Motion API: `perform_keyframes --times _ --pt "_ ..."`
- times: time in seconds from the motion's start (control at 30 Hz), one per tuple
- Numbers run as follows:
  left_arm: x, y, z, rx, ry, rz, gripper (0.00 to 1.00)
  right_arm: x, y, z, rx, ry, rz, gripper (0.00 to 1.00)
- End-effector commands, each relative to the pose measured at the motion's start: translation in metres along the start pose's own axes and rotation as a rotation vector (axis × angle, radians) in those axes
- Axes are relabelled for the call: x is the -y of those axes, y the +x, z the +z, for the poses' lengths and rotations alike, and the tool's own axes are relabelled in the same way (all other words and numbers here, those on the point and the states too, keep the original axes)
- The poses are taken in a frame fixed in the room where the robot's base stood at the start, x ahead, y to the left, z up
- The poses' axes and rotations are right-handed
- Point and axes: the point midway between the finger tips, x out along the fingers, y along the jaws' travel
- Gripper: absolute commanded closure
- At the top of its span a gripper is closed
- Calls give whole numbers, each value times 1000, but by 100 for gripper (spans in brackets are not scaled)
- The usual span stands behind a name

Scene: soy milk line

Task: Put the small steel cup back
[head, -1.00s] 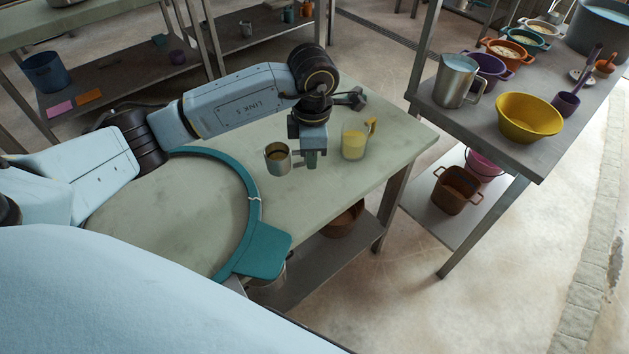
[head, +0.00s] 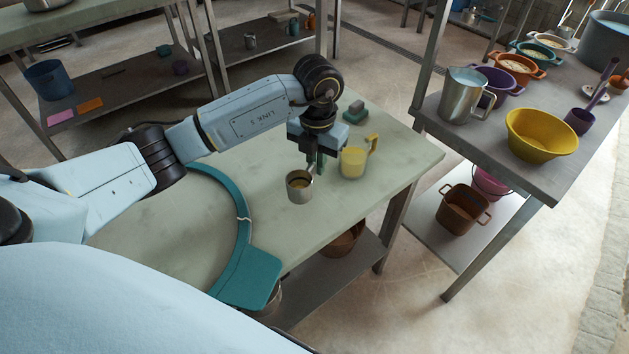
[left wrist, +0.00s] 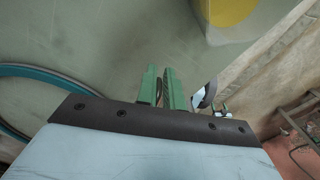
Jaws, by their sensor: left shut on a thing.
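The small steel cup (head: 299,187) is upright at the pale worktable (head: 331,213), just left of and in front of my left gripper (head: 317,163). I cannot tell whether its base touches the tabletop. In the left wrist view the green fingers of my left gripper (left wrist: 160,88) are nearly together, shut on the cup, apparently at its handle side. The grip point itself is mostly hidden. My right gripper is not in view.
A clear cup with yellow contents and a yellow handle (head: 354,162) stands close right of my left gripper. A green block-like thing (head: 355,112) lies behind it. The right shelf carries a steel jug (head: 461,97) and yellow bowl (head: 541,135).

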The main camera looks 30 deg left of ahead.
Motion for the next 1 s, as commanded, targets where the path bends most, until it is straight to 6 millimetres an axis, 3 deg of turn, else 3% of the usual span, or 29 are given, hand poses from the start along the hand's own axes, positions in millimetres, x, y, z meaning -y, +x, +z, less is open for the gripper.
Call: perform_keyframes --times 0.37,0.73,0.77,0.9,1.0 --pt "0 46 1 -1 0 0 100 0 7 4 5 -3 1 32" --pt "0 51 1 2 1 0 100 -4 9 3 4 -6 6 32" --pt "0 50 1 2 1 0 87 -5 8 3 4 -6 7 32" --pt "0 50 1 2 1 0 69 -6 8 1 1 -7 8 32" --pt "0 50 1 2 1 0 69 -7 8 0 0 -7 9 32"
